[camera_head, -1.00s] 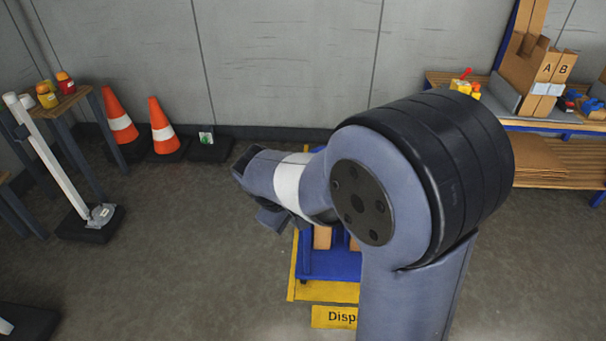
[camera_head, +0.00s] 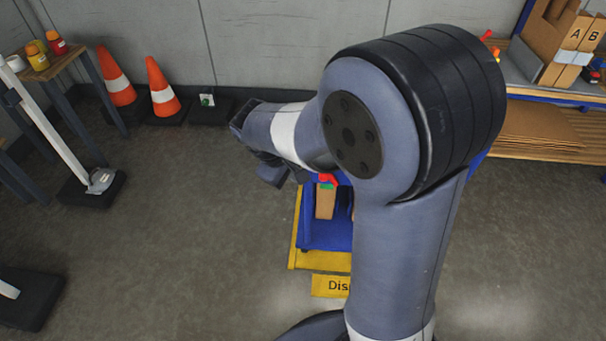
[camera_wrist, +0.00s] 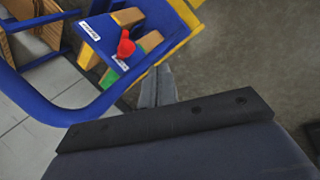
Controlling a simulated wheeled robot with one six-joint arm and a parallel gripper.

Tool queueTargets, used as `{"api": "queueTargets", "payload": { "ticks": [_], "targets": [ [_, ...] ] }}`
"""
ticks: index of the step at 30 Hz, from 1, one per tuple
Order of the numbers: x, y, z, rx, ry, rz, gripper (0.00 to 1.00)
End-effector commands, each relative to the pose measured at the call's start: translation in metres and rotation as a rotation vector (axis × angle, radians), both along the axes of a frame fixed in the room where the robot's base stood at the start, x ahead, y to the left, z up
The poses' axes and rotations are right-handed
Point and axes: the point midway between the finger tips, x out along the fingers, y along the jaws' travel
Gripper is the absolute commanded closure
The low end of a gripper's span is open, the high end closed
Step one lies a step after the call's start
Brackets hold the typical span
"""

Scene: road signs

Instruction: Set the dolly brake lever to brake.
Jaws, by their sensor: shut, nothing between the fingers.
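The blue dolly (camera_head: 318,238) stands on a yellow floor marking, partly hidden behind my arm in the head view. In the wrist view its blue tubular frame (camera_wrist: 88,112) curves across the left. A blue panel there carries two white labels, too small to read. The brake lever with its red knob (camera_wrist: 125,46) stands between the labels; it also shows red below my arm in the head view (camera_head: 328,179). A green patch (camera_wrist: 110,77) lies near the lower label. My gripper (camera_wrist: 158,72) is shut and empty, close to the panel's lower right edge, apart from the knob.
Cardboard boxes (camera_wrist: 30,40) sit inside the dolly's frame. Two orange cones (camera_head: 163,90) stand by the back wall. A table with jars (camera_head: 57,43) is at the left, a bench with cartons (camera_head: 570,40) at the right.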

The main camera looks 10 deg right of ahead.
Motion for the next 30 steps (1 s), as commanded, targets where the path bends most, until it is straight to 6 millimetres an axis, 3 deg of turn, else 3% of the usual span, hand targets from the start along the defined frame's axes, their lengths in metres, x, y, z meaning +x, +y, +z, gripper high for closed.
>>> {"api": "queueTargets", "payload": {
  "ticks": [13,21,30],
  "targets": [
    [0.018,-0.031,-0.088,-0.001,0.005,-0.002,1.00],
    [0.038,-0.059,-0.079,0.001,0.001,-0.002,1.00],
    [0.041,-0.062,-0.079,0.000,0.002,0.000,1.00]
  ]
}}
